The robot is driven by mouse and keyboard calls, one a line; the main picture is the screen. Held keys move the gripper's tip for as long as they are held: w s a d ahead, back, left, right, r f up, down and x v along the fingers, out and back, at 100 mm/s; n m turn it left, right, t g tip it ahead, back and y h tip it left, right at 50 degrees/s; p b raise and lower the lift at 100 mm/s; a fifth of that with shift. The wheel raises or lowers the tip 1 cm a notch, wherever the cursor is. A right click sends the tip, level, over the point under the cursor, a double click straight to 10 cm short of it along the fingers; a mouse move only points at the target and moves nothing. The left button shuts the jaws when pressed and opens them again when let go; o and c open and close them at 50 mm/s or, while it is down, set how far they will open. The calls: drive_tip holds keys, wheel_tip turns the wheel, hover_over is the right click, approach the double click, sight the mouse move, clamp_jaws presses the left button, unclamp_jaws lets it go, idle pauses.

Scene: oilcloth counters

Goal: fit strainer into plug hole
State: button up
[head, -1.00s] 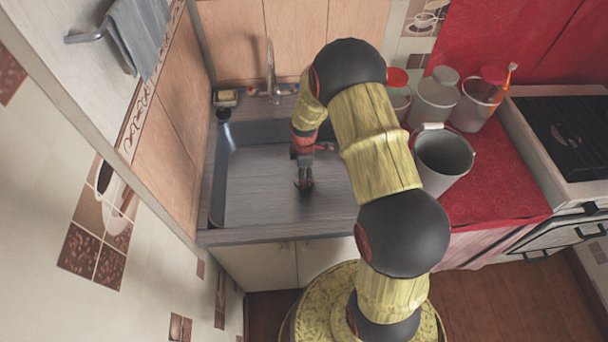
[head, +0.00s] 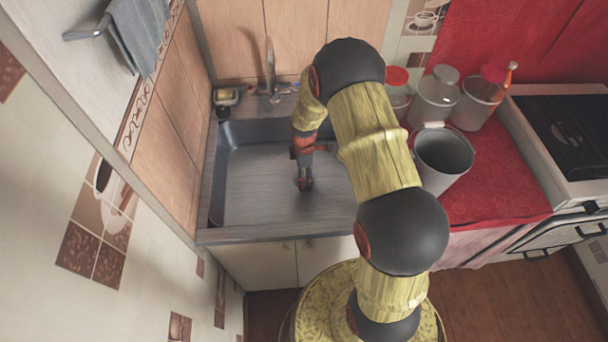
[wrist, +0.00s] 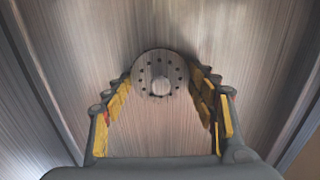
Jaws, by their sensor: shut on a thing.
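The strainer (wrist: 160,73) is a round metal disc with a ring of small dark holes and a pale raised knob at its centre. My gripper (wrist: 160,88) is shut on the strainer, with a fingertip at each side of it, low over the sink floor in the wrist view. In the head view my gripper (head: 305,183) points down into the sink basin (head: 262,185), and the strainer is too small to make out. The plug hole is not visible in either view. I cannot tell whether the strainer touches the sink floor.
The tap (head: 270,70) stands at the back of the sink, with a soap dish (head: 227,96) to its left. A grey bucket (head: 443,155) and several lidded jars stand on the red counter (head: 497,185) to the right. The sink's left part is clear.

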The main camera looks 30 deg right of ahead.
drive_tip(key=shift+f, duration=0.3)
idle(0.6)
drive_tip(key=o, duration=1.2)
drive_tip(key=shift+c, duration=0.2)
drive_tip(key=shift+r, duration=0.15)
drive_tip(key=shift+r+p, duration=2.65)
drive_tip(key=shift+r, duration=1.25)
